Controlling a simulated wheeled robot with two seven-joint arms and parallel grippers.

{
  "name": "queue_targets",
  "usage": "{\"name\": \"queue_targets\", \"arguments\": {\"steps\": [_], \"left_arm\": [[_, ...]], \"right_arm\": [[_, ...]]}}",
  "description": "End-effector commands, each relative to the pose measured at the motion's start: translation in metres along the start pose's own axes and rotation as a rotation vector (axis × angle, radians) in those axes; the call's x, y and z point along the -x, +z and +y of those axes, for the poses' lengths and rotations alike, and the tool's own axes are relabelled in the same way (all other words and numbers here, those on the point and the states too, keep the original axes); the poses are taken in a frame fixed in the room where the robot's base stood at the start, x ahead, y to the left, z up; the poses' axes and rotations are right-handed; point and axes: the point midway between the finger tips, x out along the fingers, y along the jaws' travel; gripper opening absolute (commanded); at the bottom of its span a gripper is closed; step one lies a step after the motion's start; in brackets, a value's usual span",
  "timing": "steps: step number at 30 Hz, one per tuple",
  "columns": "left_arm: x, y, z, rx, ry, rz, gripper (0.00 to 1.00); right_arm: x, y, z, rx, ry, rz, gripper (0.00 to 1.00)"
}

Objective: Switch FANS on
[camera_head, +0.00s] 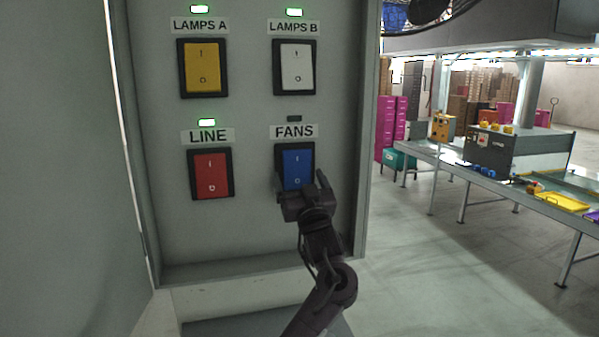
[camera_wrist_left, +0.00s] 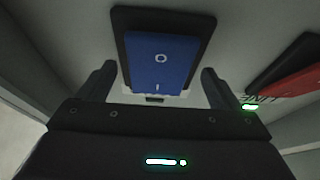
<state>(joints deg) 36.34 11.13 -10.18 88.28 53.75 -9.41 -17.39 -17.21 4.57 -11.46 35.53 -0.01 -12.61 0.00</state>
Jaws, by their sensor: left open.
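The FANS switch (camera_head: 297,164) is a blue rocker in a black frame, at the lower right of the panel. The small lamp (camera_head: 294,119) above its FANS label (camera_head: 294,132) is dark. My left gripper (camera_head: 298,187) is in front of the lower part of the blue rocker and hides some of it. In the left wrist view the blue rocker (camera_wrist_left: 162,62) stands between the two open fingers (camera_wrist_left: 158,85), with nothing held. I cannot tell whether the gripper touches the rocker. My right gripper is not in view.
On the panel (camera_head: 254,225) are a yellow LAMPS A switch (camera_head: 202,68), a white LAMPS B switch (camera_head: 294,67) and a red LINE switch (camera_head: 211,174), each with a lit green lamp. The box's rim surrounds them. A conveyor table (camera_head: 480,185) stands at right beyond open floor.

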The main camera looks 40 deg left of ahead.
Motion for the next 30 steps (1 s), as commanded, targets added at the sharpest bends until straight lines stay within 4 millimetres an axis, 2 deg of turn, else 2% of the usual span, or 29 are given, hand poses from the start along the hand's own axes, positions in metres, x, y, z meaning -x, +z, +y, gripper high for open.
{"name": "queue_targets", "arguments": {"steps": [10, 20, 23, 27, 30], "left_arm": [[-0.005, 0.001, 0.000, 0.000, 0.000, -0.001, 0.84], [-0.004, 0.001, 0.000, 0.000, 0.000, -0.001, 0.41], [-0.005, -0.001, 0.000, 0.003, -0.001, -0.015, 0.41], [-0.006, -0.007, 0.001, 0.008, -0.001, -0.127, 0.41], [-0.005, -0.008, 0.000, 0.006, -0.003, -0.201, 0.41]], "right_arm": [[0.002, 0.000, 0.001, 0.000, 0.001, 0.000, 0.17], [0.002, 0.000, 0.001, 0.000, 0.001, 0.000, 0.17], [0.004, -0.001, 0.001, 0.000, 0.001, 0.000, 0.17], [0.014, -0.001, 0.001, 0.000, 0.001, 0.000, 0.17], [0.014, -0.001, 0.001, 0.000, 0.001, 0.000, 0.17]]}}
